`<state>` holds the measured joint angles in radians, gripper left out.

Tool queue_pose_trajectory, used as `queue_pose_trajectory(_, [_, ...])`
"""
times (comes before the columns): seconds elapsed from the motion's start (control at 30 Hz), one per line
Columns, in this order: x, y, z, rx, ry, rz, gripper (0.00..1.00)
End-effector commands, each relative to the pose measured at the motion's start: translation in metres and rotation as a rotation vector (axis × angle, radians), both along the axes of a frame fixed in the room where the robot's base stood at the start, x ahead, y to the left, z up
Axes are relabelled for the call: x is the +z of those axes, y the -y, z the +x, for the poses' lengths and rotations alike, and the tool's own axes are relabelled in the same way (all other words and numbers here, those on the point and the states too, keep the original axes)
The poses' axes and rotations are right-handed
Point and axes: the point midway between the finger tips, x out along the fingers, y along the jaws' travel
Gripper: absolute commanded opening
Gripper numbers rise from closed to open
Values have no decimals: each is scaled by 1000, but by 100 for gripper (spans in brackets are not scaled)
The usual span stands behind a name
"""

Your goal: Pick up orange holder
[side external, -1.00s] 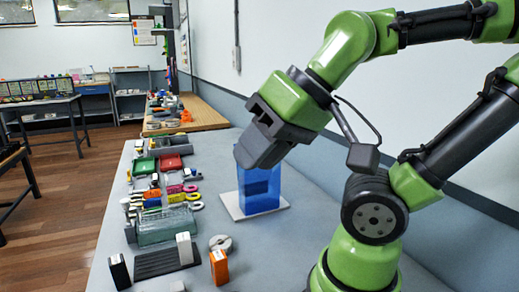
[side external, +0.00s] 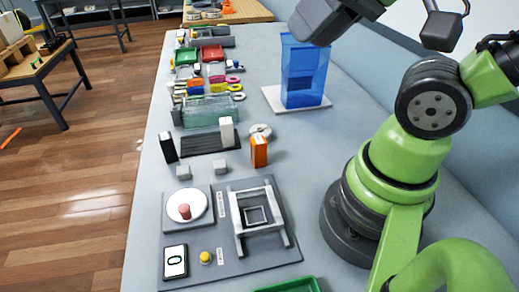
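The orange holder (side external: 259,151) is a small upright block with a pale top. It stands on the grey table near the middle of the side external view, just right of a dark ribbed mat. My gripper (side external: 312,32) is at the top of the view, above and well away from the holder, near the top of a blue clear bin. Its fingers look like one dark grey block from this angle. I cannot tell whether they are apart.
The blue bin (side external: 304,75) stands on a white plate behind the holder. A white block (side external: 227,132) stands on the ribbed mat (side external: 197,144), with a black block (side external: 168,148) at its left. A ring (side external: 261,130) lies close behind the holder. A grey panel (side external: 270,262) with a frame lies in front.

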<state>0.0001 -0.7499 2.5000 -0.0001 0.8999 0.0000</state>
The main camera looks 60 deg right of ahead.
Motion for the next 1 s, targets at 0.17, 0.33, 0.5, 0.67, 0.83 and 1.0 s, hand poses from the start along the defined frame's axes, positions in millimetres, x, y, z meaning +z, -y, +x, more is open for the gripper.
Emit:
queue_pose_trajectory(0.17, [0, 0, 0, 0, 0, 0, 28])
queue_pose_trajectory(0.33, [0, 0, 0, 0, 0, 0, 28])
queue_pose_trajectory(0.5, [0, 0, 0, 0, 0, 0, 42])
queue_pose_trajectory(0.67, [0, 0, 0, 0, 0, 0, 62])
queue_pose_trajectory(0.83, [0, 0, 0, 0, 0, 0, 62])
queue_pose_trajectory(1.0, [-5, 3, 12, -25, -49, -5, 62])
